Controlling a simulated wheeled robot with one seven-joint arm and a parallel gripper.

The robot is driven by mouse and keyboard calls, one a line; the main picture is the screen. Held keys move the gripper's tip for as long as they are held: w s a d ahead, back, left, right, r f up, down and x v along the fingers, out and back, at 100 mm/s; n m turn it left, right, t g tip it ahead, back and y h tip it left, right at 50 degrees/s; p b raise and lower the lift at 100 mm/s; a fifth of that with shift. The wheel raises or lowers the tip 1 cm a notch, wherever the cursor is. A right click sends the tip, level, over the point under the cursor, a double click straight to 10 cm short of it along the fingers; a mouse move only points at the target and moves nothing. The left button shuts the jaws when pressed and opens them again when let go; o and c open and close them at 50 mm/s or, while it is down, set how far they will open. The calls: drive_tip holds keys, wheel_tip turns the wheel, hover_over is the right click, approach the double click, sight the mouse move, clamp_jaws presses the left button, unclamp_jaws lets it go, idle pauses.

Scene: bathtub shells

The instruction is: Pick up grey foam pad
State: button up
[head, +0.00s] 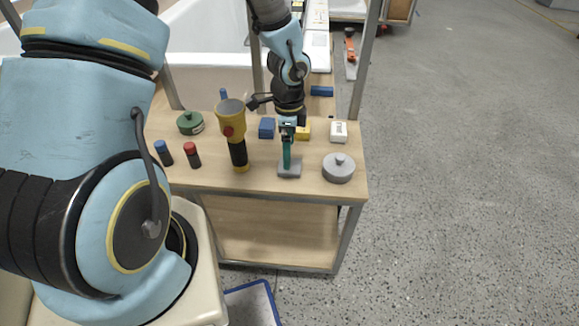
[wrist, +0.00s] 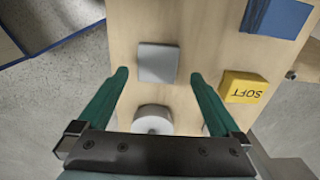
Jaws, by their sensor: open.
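The grey foam pad (head: 293,173) is a flat, light grey square near the front edge of the wooden table. It also shows in the wrist view (wrist: 158,62), lying flat on the wood between the lines of the two green fingers. My gripper (head: 287,166) points down over the pad, its green fingers overlapping it in the head view. In the wrist view my gripper (wrist: 159,75) is open, with a finger on each side of the pad and wood showing between. I cannot tell how high the tips are above the table.
A grey round lidded pot (head: 338,170) stands right of the pad. A yellow block (head: 303,130) marked SOFT, a blue block (head: 267,128) and a white block (head: 338,132) lie behind. A yellow-black torch-like object (head: 238,155) stands left.

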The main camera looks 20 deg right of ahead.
sight(295, 171)
drive_tip(key=f, duration=0.4)
drive_tip(key=shift+s+f, duration=0.2)
drive_tip(key=shift+f, duration=0.1)
drive_tip(key=c, duration=1.2)
